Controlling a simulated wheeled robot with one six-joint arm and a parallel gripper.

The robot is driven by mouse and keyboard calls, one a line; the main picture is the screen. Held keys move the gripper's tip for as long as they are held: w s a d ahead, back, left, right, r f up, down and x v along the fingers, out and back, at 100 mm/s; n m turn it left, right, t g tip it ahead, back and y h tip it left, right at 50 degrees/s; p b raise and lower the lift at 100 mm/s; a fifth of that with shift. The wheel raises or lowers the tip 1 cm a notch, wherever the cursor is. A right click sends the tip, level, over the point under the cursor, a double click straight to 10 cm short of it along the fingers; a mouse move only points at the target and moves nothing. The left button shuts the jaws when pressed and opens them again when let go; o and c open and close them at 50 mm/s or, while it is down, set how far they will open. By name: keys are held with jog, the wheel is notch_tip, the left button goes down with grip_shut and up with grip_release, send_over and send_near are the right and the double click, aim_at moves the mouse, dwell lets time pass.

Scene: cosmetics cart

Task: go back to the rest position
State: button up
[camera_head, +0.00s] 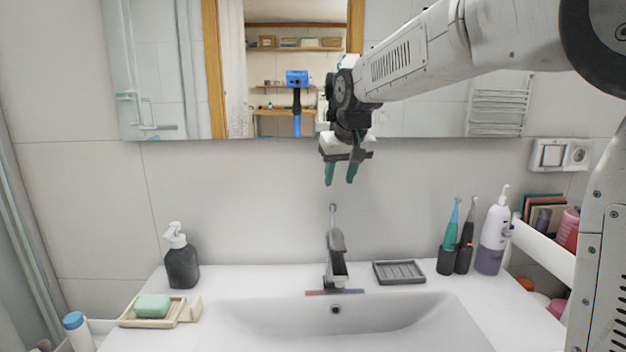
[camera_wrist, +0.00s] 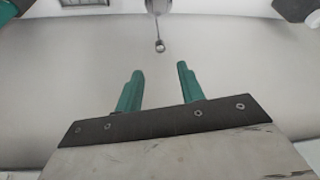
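My gripper (camera_head: 341,182) hangs in the air above the sink's faucet, in front of the wall just below the mirror. Its two green fingers point down and stand apart, with nothing between them. In the wrist view the fingers (camera_wrist: 158,82) are also apart and empty, with the white basin below. My arm reaches in from the upper right.
Below are the faucet (camera_head: 336,262) and sink (camera_head: 390,322). A dark soap pump (camera_head: 181,262) and green soap (camera_head: 152,306) on a dish stand left. A grey soap tray (camera_head: 399,272), electric toothbrushes (camera_head: 449,240) and a white-purple pump bottle (camera_head: 492,240) stand right. The mirror (camera_head: 165,60) is behind.

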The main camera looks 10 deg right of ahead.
jog(key=s+d+f+g, duration=0.1)
jog(key=s+f, duration=0.2)
jog(key=s, duration=1)
jog(key=s+d+f+g, duration=0.1)
jog(key=s+f, duration=0.2)
jog(key=s, duration=1)
jog(key=s+d+f+g, duration=0.1)
jog(key=s+f, duration=0.2)
jog(key=s, duration=1)
jog(key=shift+f+m, duration=0.25)
jog(key=shift+m, duration=0.15)
